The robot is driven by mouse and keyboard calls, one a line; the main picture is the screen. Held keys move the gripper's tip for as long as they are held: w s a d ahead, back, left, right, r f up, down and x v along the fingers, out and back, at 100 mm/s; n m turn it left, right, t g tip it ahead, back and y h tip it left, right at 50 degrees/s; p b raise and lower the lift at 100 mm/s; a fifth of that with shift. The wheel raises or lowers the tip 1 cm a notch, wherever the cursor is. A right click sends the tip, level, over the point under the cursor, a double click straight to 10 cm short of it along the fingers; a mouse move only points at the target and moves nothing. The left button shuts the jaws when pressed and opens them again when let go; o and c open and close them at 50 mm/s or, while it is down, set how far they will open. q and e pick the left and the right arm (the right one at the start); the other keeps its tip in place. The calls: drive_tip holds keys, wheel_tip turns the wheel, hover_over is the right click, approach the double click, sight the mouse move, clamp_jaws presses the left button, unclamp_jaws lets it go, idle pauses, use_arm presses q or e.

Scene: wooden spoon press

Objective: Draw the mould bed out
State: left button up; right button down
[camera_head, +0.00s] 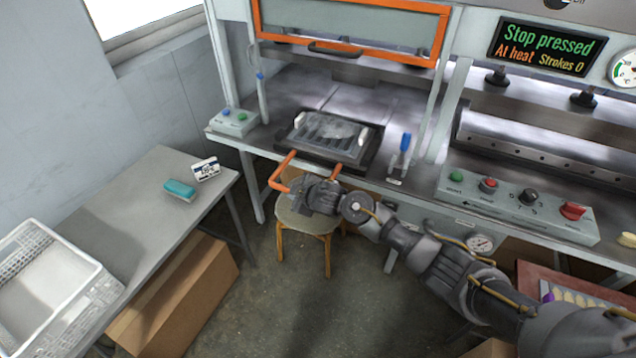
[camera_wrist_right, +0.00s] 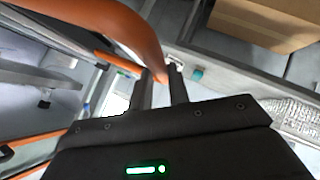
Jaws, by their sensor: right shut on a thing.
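The mould bed (camera_head: 368,150) is a dark slab with a ridged grey plate (camera_head: 325,138) and two pale end blocks on top. It sits at the front of the left press's steel table. An orange bar handle (camera_head: 284,168) sticks out from its front, past the table edge. My right gripper (camera_head: 298,190) is shut on the handle's front bar, which the arm partly hides. In the right wrist view the orange bar (camera_wrist_right: 130,30) runs down to the fingers (camera_wrist_right: 162,82). My left gripper is not in view.
An orange-framed guard (camera_head: 350,8) is raised above the bed. A round stool (camera_head: 308,217) stands below the handle. A blue-tipped tool (camera_head: 405,145) stands right of the bed, and a button box (camera_head: 234,121) left. A side table (camera_head: 130,205) with a white crate (camera_head: 50,275) is at left.

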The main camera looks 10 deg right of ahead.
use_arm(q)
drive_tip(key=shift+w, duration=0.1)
use_arm(e)
drive_tip(key=shift+s+a, duration=0.3)
drive_tip(key=shift+s, duration=0.05)
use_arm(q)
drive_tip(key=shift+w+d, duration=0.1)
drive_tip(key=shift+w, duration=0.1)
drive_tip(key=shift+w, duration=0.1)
use_arm(e)
drive_tip(key=c, duration=1.3)
unclamp_jaws()
drive_tip(key=shift+w+d, duration=0.1)
drive_tip(key=shift+w, duration=0.05)
drive_tip(key=v, duration=1.1)
